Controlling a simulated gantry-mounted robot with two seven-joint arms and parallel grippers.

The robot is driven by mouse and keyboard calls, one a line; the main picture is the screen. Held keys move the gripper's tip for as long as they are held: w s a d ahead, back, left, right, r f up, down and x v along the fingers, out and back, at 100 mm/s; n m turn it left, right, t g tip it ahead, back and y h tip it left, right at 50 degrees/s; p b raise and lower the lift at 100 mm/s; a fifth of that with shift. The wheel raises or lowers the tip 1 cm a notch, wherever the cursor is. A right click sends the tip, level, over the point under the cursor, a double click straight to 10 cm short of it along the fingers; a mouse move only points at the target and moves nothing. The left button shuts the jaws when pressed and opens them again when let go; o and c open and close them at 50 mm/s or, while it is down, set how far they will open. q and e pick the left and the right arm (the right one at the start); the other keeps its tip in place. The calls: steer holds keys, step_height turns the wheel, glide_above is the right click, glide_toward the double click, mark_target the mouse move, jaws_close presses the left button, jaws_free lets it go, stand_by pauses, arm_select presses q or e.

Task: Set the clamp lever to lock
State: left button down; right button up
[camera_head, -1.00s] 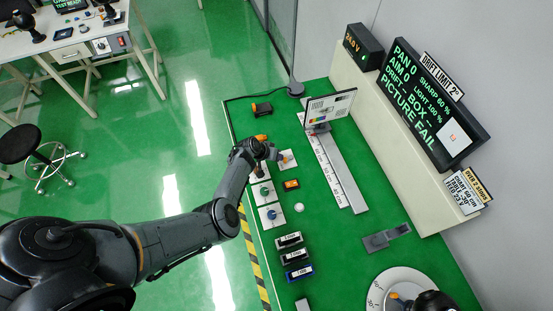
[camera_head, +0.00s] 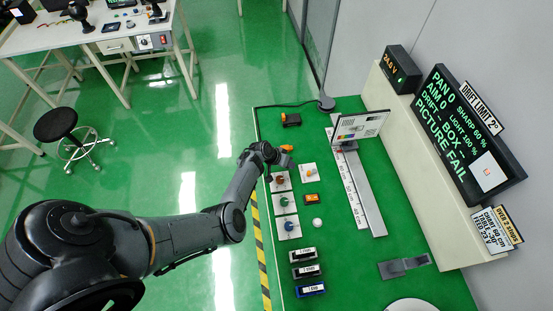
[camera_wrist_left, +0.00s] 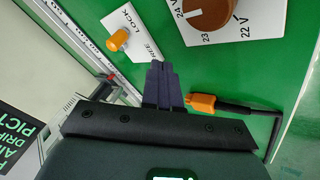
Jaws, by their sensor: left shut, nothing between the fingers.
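The clamp lever (camera_head: 310,172) is a small orange lever on a white plate on the green bench. It also shows in the left wrist view (camera_wrist_left: 118,40), on its plate marked LOCK and FREE (camera_wrist_left: 135,35). I cannot tell exactly which mark it points to. My left gripper (camera_head: 283,158) is over the bench's left part, just up and left of the plate in the head view. In the left wrist view its dark fingers (camera_wrist_left: 160,85) are shut and empty, apart from the lever. My right gripper is out of view.
A brown voltage knob (camera_wrist_left: 208,12) sits beside the lever plate. An orange cable plug (camera_wrist_left: 200,103) lies close to my fingers. Green (camera_head: 286,202) and blue (camera_head: 289,225) knobs, an orange-topped box (camera_head: 311,199) and a rail with a test chart (camera_head: 360,126) are nearby.

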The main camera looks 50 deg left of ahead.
arm_select(q)
steer(key=p+v, duration=0.1)
steer(key=v, duration=0.7)
steer(key=shift+d+r+p, duration=0.2)
steer(key=shift+d+p, duration=0.15)
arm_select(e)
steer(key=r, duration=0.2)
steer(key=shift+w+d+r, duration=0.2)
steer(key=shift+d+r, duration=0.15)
